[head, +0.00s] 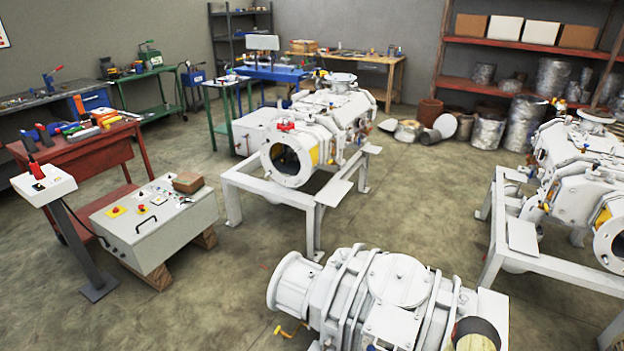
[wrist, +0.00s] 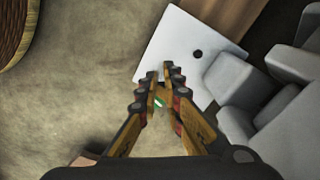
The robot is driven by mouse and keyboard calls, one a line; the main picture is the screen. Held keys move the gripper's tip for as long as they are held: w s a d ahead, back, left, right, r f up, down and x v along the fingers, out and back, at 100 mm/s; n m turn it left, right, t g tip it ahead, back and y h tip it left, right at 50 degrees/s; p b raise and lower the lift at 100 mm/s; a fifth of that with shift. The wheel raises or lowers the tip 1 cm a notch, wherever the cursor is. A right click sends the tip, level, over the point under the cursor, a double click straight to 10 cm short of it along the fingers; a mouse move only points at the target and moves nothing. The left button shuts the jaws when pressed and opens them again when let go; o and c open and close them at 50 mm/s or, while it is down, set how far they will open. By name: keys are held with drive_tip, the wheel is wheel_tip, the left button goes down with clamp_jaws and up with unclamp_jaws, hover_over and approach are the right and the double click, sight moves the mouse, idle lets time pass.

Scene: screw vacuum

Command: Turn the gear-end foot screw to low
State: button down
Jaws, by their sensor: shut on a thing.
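My gripper (wrist: 159,76) shows in the wrist view, pointing at a white plate (wrist: 178,42) with a dark round hole. Its fingertips are close together at the plate's lower left edge. A small green and white piece (wrist: 158,101) shows between the fingers, and the jaws are shut on it. It may be part of the foot screw; the fingers hide most of it. In the head view a white vacuum pump (head: 400,280) lies in the front; I cannot make out its foot screws. My gripper is not visible there.
Grey-white pump parts (wrist: 290,100) stand close at the right in the wrist view. A brown round thing (wrist: 16,28) is at the upper left. In the head view, other pumps stand on a middle frame (head: 255,187) and a right frame (head: 515,262). A control box (head: 155,225) is at the left.

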drive_tip(key=shift+s+a+f, duration=0.15)
drive_tip(key=shift+s+a, duration=0.05)
drive_tip(key=shift+s, duration=0.4)
drive_tip(key=shift+s+a+f, duration=0.1)
drive_tip(key=shift+s+a, duration=0.1)
drive_tip(key=shift+s, duration=0.55)
drive_tip(key=shift+s+d+r, duration=0.1)
drive_tip(key=shift+d, duration=0.15)
wheel_tip(320, 180, up, 6)
drive_tip(key=p, duration=0.3)
drive_tip(key=shift+a+p, duration=0.3)
drive_tip(key=shift+p, duration=0.05)
drive_tip(key=c, duration=2.6)
unclamp_jaws()
